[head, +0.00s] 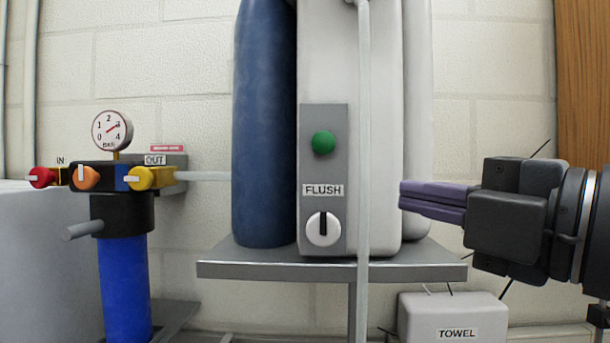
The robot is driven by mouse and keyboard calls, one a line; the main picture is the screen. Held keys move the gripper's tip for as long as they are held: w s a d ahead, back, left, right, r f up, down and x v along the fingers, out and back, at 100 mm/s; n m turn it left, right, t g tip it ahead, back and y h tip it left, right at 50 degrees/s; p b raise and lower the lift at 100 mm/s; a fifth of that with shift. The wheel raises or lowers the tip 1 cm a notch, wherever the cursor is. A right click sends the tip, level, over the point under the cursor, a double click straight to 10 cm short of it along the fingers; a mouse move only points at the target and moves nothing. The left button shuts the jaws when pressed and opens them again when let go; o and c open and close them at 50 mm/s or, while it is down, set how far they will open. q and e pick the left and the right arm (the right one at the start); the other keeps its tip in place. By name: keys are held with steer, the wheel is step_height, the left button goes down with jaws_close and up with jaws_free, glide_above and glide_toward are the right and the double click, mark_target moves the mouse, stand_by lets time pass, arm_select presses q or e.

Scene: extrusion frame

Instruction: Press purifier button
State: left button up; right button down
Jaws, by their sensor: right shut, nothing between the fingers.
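The purifier (380,120) is a tall white housing on a grey shelf. Its grey front panel (338,170) carries a round green button (324,143), a FLUSH label (323,190) below it, and a white knob (323,229) with a dark upright bar. My right gripper (407,202) comes in from the right with its purple fingers shut and empty. Its tips are to the right of the panel and lower than the green button, apart from it in the picture. My left gripper is not in view.
A pale vertical pipe (363,290) runs between the panel and my right gripper. A blue tank (263,130) stands left of the purifier on the shelf (290,270). A filter with gauge (112,131) and colored valves is at left; a TOWEL box (453,315) sits below my right gripper.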

mark_target(324, 143)
steer(key=shift+s+r+n+y, duration=0.3)
steer(key=shift+s+r+n, duration=0.2)
steer(key=shift+s+r, duration=0.25)
steer(key=shift+r, duration=0.1)
steer(key=p+x, duration=0.1)
steer(key=x, duration=0.3)
steer(key=w+d+p+x, duration=0.1)
steer(key=x, duration=0.3)
steer(key=p+x, duration=0.2)
steer(key=x, duration=0.2)
steer(key=shift+w+d+r, duration=0.2)
steer(key=shift+w+d+p, duration=0.1)
steer(key=shift+w+p, duration=0.2)
steer(key=shift+w, duration=0.3)
steer(key=shift+f, duration=0.1)
